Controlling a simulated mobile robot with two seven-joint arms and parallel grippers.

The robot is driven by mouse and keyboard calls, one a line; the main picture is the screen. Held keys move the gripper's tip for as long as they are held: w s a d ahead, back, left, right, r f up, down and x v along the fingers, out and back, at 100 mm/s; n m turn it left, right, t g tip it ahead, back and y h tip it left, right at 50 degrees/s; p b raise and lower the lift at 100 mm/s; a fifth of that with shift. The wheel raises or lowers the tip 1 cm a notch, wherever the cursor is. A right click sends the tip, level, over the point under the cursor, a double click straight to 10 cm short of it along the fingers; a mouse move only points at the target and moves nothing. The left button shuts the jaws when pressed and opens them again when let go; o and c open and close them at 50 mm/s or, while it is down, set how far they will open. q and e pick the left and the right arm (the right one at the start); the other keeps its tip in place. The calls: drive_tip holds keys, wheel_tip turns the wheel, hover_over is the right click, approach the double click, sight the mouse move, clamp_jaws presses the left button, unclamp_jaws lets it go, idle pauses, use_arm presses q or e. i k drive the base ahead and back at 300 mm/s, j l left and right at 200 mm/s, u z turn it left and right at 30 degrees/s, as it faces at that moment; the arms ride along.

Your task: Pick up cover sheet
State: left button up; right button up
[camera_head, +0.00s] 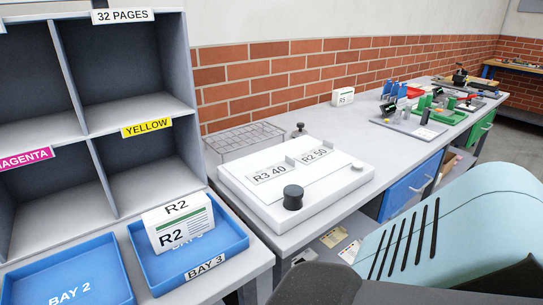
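Nothing in view is labelled as a cover sheet, so I cannot tell which item it is. A white bundle marked R2 (180,226), with a green stripe, is at the blue BAY 3 tray (237,238). A few small papers (334,237) lie on a lower shelf under the counter, partly hidden by the counter edge. A light-blue arm link of mine fills the lower right. Neither of my grippers is in view.
A grey shelf unit (180,45) stands on the left. A blue BAY 2 tray (110,272) is at lower left. A white device (285,213) with a black knob and a wire basket (240,140) occupy the near counter. Tools and colored items clutter its far end.

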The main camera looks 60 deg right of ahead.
sight(263, 175)
drive_tip(key=i+l, duration=0.2)
drive_tip(key=i, duration=0.2)
drive_tip(key=i+l, duration=0.15)
drive_tip(key=i, duration=0.2)
drive_tip(key=z, duration=2.15)
